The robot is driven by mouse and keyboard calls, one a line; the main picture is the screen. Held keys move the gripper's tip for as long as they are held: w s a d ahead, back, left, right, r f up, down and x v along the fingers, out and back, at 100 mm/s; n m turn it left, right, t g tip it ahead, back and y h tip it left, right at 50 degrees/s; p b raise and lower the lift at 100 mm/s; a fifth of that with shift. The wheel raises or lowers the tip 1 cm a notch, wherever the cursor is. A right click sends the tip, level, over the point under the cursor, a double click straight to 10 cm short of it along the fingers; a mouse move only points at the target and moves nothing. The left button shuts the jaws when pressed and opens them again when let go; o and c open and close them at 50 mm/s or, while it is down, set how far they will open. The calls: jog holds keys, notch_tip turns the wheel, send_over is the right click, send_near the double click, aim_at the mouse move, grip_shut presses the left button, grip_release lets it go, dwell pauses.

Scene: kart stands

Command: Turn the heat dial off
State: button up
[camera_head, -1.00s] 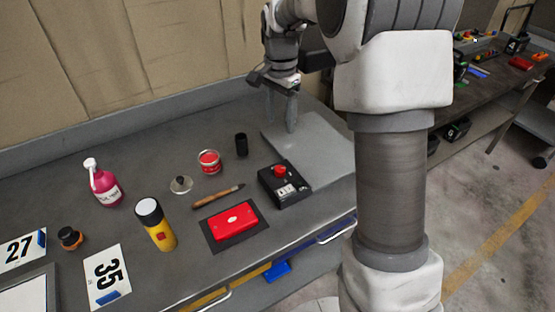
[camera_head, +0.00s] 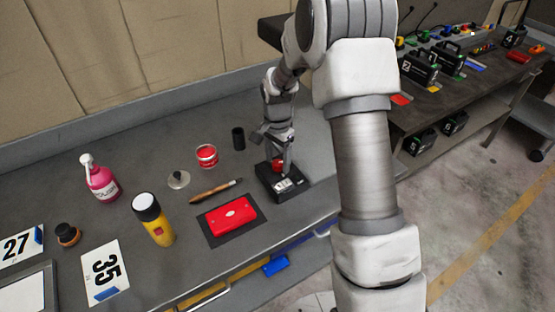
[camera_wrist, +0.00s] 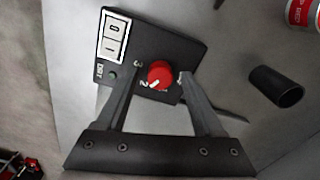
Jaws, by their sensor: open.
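The heat dial is a round red knob (camera_wrist: 160,75) on a black control box (camera_head: 296,191). In the wrist view it sits between my two fingers, with the numbers 2 and 3 beside it and a white pointer mark near the 2. The box also carries a white switch panel marked 0 and 1 (camera_wrist: 114,38) and a small green light (camera_wrist: 112,75). My gripper (camera_wrist: 155,88) is open, with one finger on each side of the dial. I cannot tell whether the fingers touch it. In the head view my gripper (camera_head: 281,160) stands over the box and partly hides the dial.
A black cylinder (camera_head: 238,138), a red tin (camera_head: 207,156), a wooden-handled tool (camera_head: 214,191) and a red case (camera_head: 231,220) lie left of the box. A yellow and black canister (camera_head: 157,226) and pink bottle (camera_head: 102,184) stand farther left.

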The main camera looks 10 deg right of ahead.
jog(key=shift+f, duration=0.15)
grip_shut()
jog(key=shift+n, duration=0.4)
jog(key=n+b, duration=0.1)
jog(key=n, duration=0.3)
jog(key=shift+n, duration=0.4)
jog(key=n, duration=0.6)
jog(key=shift+n, duration=0.3)
jog(key=n, duration=0.6)
jog(key=n+p, duration=0.1)
jog(key=n, duration=0.4)
jog(key=shift+n, duration=0.3)
